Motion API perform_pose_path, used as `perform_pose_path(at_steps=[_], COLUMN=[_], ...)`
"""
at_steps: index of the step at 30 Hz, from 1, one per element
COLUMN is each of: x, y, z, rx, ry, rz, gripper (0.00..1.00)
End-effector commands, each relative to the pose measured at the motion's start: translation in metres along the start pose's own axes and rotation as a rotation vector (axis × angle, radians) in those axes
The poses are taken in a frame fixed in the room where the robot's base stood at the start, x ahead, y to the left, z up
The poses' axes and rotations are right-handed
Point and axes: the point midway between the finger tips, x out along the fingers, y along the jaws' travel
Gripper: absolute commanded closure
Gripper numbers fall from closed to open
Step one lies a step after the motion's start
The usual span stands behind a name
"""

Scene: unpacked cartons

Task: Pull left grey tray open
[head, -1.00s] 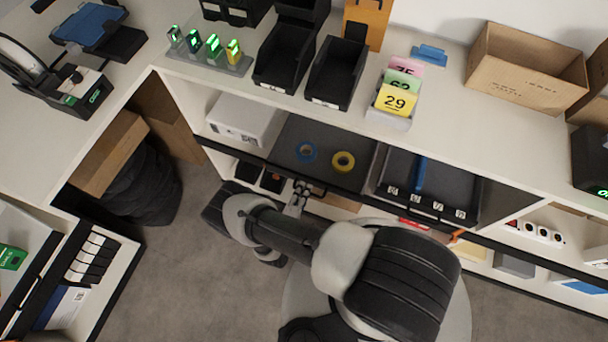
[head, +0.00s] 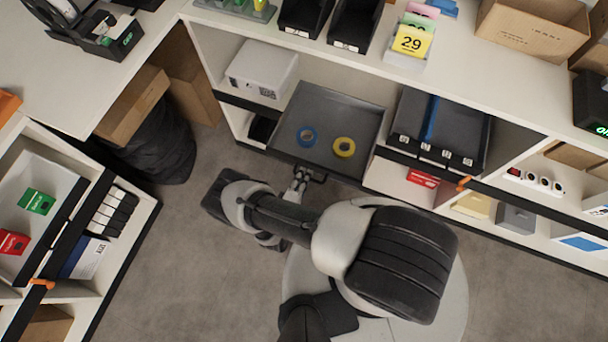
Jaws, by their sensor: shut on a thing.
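The left grey tray (head: 325,108) is pulled well out from the shelf unit, and its front part stands over the floor. The fingertips are small in the head view and partly hidden by my arm.
A second grey tray (head: 441,118) with a blue strip and several labels sits to the right. A white box (head: 262,70) stands on the shelf to the left. Bare floor (head: 200,255) lies at lower left. A black bag (head: 150,150) stands under the left counter.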

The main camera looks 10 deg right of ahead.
Motion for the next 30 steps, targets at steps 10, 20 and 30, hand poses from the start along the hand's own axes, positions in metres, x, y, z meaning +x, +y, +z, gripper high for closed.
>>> perform_pose_path(at_steps=[10, 20, 30], x=[0.0, 0.0, -0.0068], y=[0.0023, 0.001, 0.0007], z=[0.0, 0.0, -0.0013], rx=[0.0, 0.0, 0.0], ry=[-0.001, -0.001, 0.003], rz=[0.006, 0.003, 0.002], gripper=[0.88, 0.71, 0.71])
